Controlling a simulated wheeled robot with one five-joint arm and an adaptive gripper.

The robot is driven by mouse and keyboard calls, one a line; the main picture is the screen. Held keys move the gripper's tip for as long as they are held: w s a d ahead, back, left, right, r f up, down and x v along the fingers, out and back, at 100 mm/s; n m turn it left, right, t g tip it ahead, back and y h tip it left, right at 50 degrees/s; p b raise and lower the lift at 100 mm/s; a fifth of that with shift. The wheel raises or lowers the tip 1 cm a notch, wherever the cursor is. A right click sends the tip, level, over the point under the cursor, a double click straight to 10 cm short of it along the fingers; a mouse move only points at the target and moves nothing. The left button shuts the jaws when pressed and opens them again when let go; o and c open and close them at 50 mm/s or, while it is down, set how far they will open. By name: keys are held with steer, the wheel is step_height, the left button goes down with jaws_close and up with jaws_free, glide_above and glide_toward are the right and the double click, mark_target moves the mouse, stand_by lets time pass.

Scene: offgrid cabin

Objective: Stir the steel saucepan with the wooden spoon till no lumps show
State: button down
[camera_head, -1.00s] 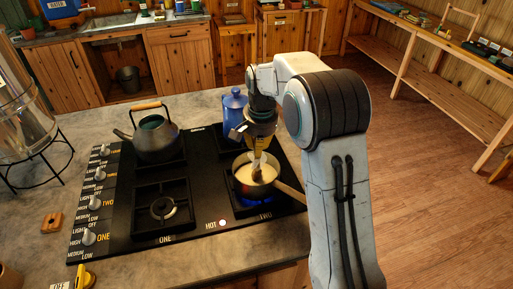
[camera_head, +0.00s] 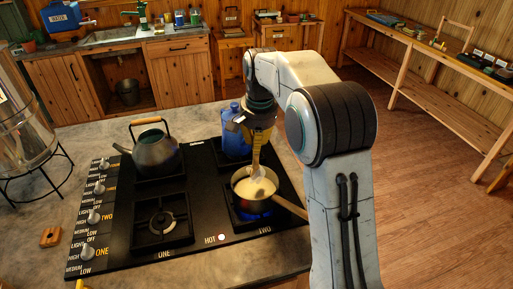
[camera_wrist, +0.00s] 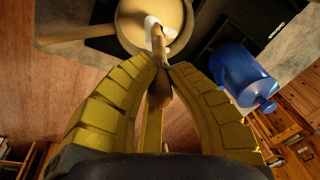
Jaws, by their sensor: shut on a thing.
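The steel saucepan (camera_head: 241,201) sits on the front right burner, its wooden handle pointing to the lower right. It holds a pale creamy mix (camera_head: 262,189); I cannot tell whether lumps show in it. My gripper (camera_head: 259,143) is above the pan, its yellow fingers shut on the wooden spoon (camera_head: 256,163). The spoon points down at the pan, and its lower end looks coated white. In the wrist view the spoon (camera_wrist: 158,48) runs from between my fingertips (camera_wrist: 165,66) over the saucepan (camera_wrist: 122,38). I cannot tell how deep its tip is.
A blue pot (camera_head: 234,142) stands right behind the saucepan, close to my gripper. A kettle (camera_head: 156,155) is on the back left burner. The front left burner (camera_head: 162,223) is empty. A blue flame (camera_head: 247,214) shows under the saucepan.

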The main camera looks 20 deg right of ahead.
steer(key=shift+r, duration=2.35)
step_height(320, 180, down, 5)
steer(key=b, duration=0.5)
steer(key=shift+r, duration=0.15)
steer(key=shift+a, duration=0.1)
